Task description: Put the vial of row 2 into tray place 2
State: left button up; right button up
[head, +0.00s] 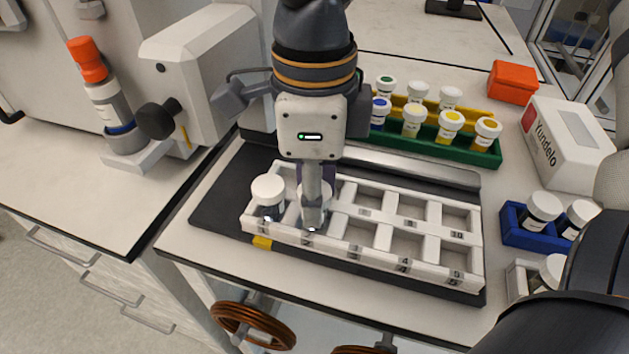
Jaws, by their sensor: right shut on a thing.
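A white tray (378,258) with two rows of numbered places lies on a dark mat. A white-capped vial (268,190) stands in its front left place, marked 1. My right gripper (313,218) points down over the second front place and is shut on a white-capped vial (325,192). The near finger covers most of this vial. It sits low at the second place, but I cannot tell if it touches the bottom. The other front places to the right look empty. My left gripper is not in view.
A green and yellow rack (482,154) with several capped vials stands behind the tray. An orange box (513,82), a white Yundelo box (567,146) and a blue holder (516,234) with bottles are at right. A grey machine (195,65) stands at left.

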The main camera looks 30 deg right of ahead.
jog(key=shift+f, duration=0.5)
jog(key=o, duration=1.1)
jog(key=shift+r, duration=0.1)
